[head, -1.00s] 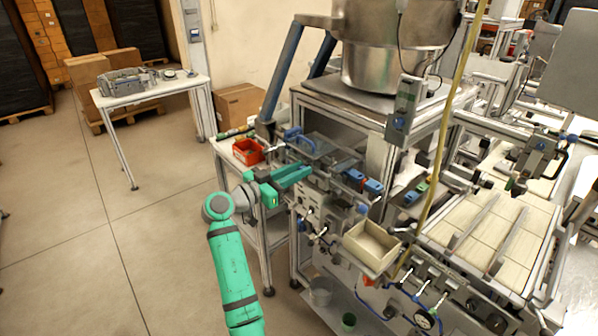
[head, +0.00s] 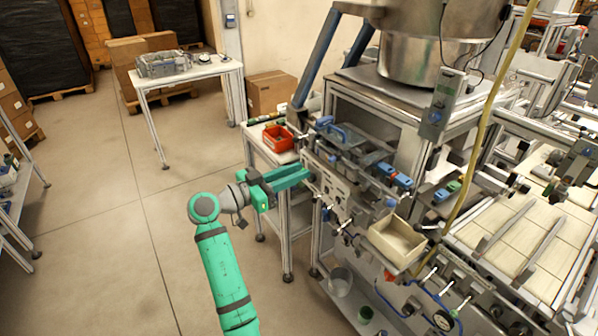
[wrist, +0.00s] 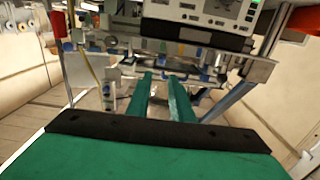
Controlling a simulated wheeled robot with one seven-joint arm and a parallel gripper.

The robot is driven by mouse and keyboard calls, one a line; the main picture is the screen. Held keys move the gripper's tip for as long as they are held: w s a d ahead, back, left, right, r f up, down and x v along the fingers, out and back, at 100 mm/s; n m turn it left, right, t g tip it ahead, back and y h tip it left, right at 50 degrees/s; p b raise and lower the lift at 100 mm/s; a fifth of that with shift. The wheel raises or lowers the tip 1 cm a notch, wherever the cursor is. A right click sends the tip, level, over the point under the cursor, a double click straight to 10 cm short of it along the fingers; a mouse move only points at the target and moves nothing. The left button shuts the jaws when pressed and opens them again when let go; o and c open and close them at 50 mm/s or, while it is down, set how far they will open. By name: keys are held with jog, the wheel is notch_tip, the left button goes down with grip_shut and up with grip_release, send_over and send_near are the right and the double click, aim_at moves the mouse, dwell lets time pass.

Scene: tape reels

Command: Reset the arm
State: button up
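My green arm rises from the bottom of the head view, with my gripper (head: 306,173) reaching right towards the front of the machine (head: 345,188). In the wrist view, the two long green fingers of my gripper (wrist: 160,78) are apart, with a clear gap and nothing between them. The machine's front rail (wrist: 215,65) lies beyond the fingertips. The head view does not show clearly whether the tips touch anything.
A red bin (head: 279,139) stands on a small side table (head: 262,152) behind my gripper. A cream tray (head: 397,240) sticks out from the machine at right. A white table (head: 190,72) stands farther back. The floor left of my arm is clear.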

jog(key=s+d+f+n+t+y, duration=0.1)
jog(key=s+f+n+y, duration=0.25)
jog(key=f, duration=0.75)
jog(key=s+d+f+n+t+y, duration=0.1)
jog(key=s+f+n+t+y, duration=0.2)
jog(key=f, duration=0.9)
jog(key=s+f+n+g+y, duration=0.1)
jog(key=s+f+n+y, duration=0.4)
jog(key=s+f, duration=0.85)
jog(key=s+f+y, duration=0.2)
jog(key=s+y, duration=0.1)
jog(key=s, duration=1.6)
jog(key=s+d+r+t, duration=0.1)
jog(key=s+d+r, duration=0.1)
jog(key=s+r, duration=1.1)
jog(key=shift+s+m+t, duration=0.35)
jog(key=shift+s+t, duration=0.05)
jog(key=shift+s, duration=0.7)
